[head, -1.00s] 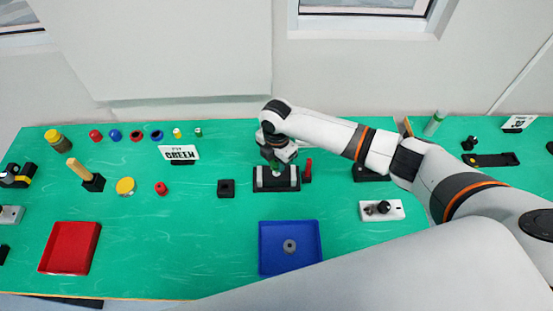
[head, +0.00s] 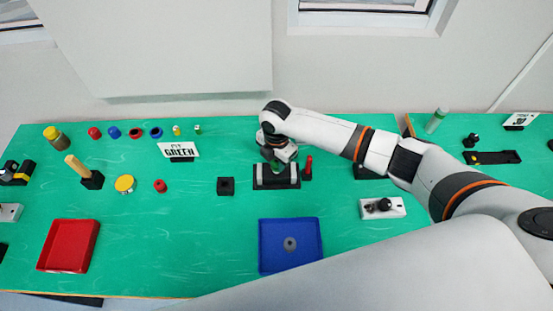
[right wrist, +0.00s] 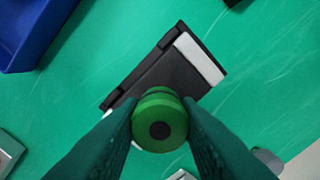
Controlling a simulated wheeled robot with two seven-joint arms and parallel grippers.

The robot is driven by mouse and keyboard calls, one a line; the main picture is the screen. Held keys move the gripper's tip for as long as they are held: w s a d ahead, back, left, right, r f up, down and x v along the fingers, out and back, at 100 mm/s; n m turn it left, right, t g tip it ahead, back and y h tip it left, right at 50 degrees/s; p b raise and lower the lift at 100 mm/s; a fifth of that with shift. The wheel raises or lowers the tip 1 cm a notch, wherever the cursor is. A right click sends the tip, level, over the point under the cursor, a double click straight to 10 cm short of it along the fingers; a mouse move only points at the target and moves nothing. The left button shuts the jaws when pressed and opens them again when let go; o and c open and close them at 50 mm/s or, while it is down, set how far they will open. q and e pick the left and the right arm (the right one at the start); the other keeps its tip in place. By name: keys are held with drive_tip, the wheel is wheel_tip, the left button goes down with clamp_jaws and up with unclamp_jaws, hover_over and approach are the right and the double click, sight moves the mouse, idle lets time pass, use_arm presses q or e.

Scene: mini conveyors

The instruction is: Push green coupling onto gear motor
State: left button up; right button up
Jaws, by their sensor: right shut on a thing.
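My right gripper (head: 277,164) is over the black gear motor unit with pale ends (head: 264,183), in the middle of the green table. In the right wrist view the gripper (right wrist: 160,122) is shut on the round green coupling (right wrist: 160,106), which has a dark hole in its near face. The black body with a pale end (right wrist: 152,75) lies beyond and below the coupling. The coupling covers part of this body. I cannot tell whether the coupling touches the motor's shaft. My left gripper is not in view.
A red upright piece (head: 308,167) stands close to the unit's right, and a small black block (head: 226,186) lies left. A blue tray (head: 305,263) holding a grey ring is in front. A "GREEN" sign (head: 179,150) stands behind left. A red tray (head: 75,265) is at front left.

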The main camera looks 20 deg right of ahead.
sight(276, 161)
drive_tip(key=shift+f+b, duration=0.4)
drive_tip(key=shift+f, duration=0.35)
drive_tip(key=o, duration=1)
drive_tip(key=shift+o, duration=0.2)
wheel_tip(276, 161, up, 11)
drive_tip(key=shift+f+b, duration=0.1)
drive_tip(key=shift+b, duration=1)
drive_tip(key=shift+r, duration=0.6)
